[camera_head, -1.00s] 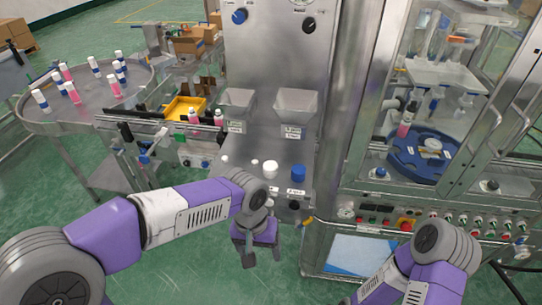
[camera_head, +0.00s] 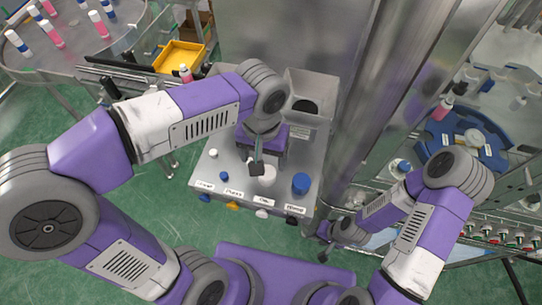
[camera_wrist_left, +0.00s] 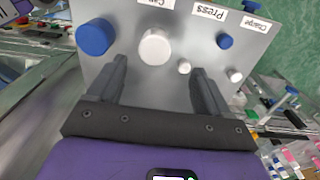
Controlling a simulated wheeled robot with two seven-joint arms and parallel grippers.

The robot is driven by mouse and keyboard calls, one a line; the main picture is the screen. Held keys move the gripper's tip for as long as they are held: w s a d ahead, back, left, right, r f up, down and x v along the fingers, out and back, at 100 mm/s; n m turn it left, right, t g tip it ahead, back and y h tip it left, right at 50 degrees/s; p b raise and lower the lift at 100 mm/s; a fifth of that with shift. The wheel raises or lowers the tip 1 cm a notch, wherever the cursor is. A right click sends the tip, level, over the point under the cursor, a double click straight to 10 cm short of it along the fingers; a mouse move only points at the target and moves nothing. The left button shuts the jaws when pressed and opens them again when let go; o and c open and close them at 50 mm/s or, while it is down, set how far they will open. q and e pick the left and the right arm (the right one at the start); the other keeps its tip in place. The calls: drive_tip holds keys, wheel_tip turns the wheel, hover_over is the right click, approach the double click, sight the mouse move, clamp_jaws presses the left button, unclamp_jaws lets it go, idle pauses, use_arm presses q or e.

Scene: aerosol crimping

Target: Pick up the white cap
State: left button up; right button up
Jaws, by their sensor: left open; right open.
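The large white cap (camera_head: 268,174) stands on a steel shelf (camera_head: 228,172), partly hidden by my left gripper (camera_head: 257,166) in the head view. In the left wrist view the white cap (camera_wrist_left: 155,47) shows whole, standing just beyond and between the spread fingers of my left gripper (camera_wrist_left: 159,68). The gripper is open and empty. My right gripper (camera_head: 324,242) is open and low beside the shelf's right side, away from the cap.
A large blue cap (camera_head: 300,184) stands right of the white cap. A small white piece (camera_head: 213,153) is at the shelf's left. In the wrist view, a blue piece (camera_wrist_left: 225,41) and another white piece (camera_wrist_left: 235,75) stand at the right. Steel hoppers (camera_head: 310,92) rise behind.

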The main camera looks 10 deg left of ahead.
sight(267, 179)
use_arm(q)
drive_tip(key=f, duration=0.6)
drive_tip(key=shift+s+d+f, duration=0.25)
drive_tip(key=shift+d+f, duration=0.1)
drive_tip(key=shift+d, duration=0.05)
drive_tip(key=c, duration=1.1)
